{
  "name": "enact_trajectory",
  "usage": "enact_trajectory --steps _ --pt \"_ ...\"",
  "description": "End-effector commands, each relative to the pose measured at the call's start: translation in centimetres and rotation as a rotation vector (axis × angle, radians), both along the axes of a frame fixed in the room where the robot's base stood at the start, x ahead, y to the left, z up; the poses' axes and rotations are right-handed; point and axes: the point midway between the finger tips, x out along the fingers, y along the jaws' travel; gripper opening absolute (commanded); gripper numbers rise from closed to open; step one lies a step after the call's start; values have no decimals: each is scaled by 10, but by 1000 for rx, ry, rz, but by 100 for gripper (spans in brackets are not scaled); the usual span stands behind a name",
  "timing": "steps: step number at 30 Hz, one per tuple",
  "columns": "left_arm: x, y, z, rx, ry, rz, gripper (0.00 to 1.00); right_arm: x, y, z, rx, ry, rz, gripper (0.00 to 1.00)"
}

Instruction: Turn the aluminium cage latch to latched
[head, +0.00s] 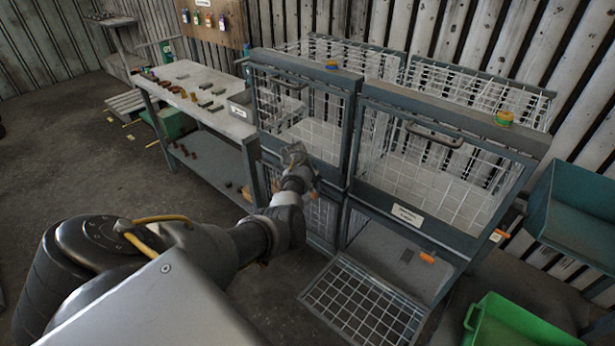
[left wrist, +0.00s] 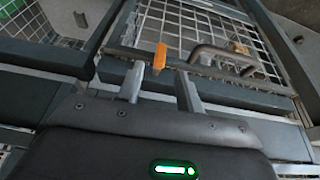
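An orange latch tab (left wrist: 160,57) shows in the left wrist view, on a grey cage frame beside a bent metal handle (left wrist: 215,55). My left gripper (left wrist: 160,70) is open, with one finger on each side of the tab; I cannot tell whether they touch it. In the head view my left gripper (head: 296,156) is in front of the left wire cage (head: 318,138), and the arm hides much of its lower part. Other orange tabs are on the right cage's lower section (head: 428,257) and at its right edge (head: 499,235). The cage label (head: 408,215) is too small to read. My right gripper is not in view.
A workbench (head: 190,72) with small dark parts and a grey bin (head: 241,107) stands left of the cages. A lower mesh door (head: 365,300) hangs open toward the floor. A green bin (head: 510,325) and a teal bin (head: 575,215) are at the right.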

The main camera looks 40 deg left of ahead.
Motion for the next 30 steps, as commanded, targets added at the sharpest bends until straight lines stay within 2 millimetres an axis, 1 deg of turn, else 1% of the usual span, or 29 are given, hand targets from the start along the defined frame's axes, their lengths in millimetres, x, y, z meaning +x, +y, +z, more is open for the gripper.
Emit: enact_trajectory --steps 1,3,7,10,16,30 --pt "-3 0 8 3 -2 0 36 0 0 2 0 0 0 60" --pt "-7 -1 16 2 -2 -2 36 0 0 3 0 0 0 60" --pt "-12 0 29 3 -2 -1 36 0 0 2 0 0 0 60" --pt "-15 0 35 1 -1 -1 36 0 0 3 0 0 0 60" --pt "-16 0 39 -1 0 0 36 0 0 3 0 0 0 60" --pt "-17 -1 38 0 1 -1 36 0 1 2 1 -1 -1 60"
